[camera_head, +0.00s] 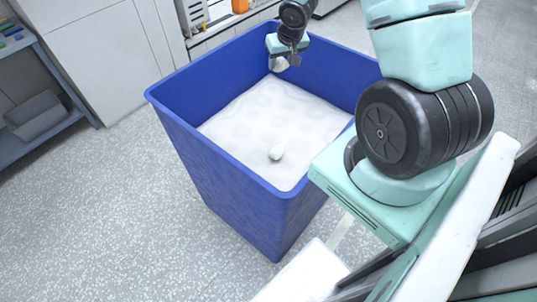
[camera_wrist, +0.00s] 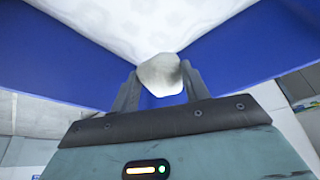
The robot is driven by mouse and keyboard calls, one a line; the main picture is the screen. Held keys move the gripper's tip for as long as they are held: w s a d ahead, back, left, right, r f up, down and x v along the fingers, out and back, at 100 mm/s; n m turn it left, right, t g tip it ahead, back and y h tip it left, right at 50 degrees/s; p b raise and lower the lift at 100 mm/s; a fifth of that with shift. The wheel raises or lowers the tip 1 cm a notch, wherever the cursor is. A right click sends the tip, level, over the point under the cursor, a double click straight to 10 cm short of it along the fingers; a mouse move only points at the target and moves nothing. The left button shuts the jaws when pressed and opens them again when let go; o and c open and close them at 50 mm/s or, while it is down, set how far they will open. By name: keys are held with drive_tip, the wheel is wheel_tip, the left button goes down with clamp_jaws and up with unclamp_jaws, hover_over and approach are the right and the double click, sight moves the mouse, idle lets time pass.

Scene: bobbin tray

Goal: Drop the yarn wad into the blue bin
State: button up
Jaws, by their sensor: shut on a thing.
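The blue bin (camera_head: 215,170) stands on the floor in the middle of the head view, with a whitish bottom or lining inside. My gripper (camera_head: 284,63) is over the bin's far part, inside the rim outline in the picture. It is shut on a pale, whitish yarn wad (camera_head: 278,64). In the wrist view the yarn wad (camera_wrist: 160,74) sits between the two fingertips, with the bin's blue wall (camera_wrist: 75,60) and white inside behind it. Another small whitish lump (camera_head: 276,153) lies on the white surface inside the bin, near its front.
A grey-blue shelf (camera_head: 50,125) with a grey rolled item (camera_head: 33,115) stands at the left. Pale cabinets (camera_head: 95,55) and a counter with an orange item (camera_head: 240,6) are behind the bin. The speckled floor left of the bin is clear.

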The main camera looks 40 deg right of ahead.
wheel_tip(320, 180, down, 6)
drive_tip(key=b, duration=0.5)
drive_tip(key=shift+b, duration=0.35)
drive_tip(key=o, duration=1)
drive_tip(key=shift+r, duration=0.15)
drive_tip(key=p+v, duration=0.7)
drive_tip(key=v, duration=1)
drive_tip(key=shift+s, duration=0.1)
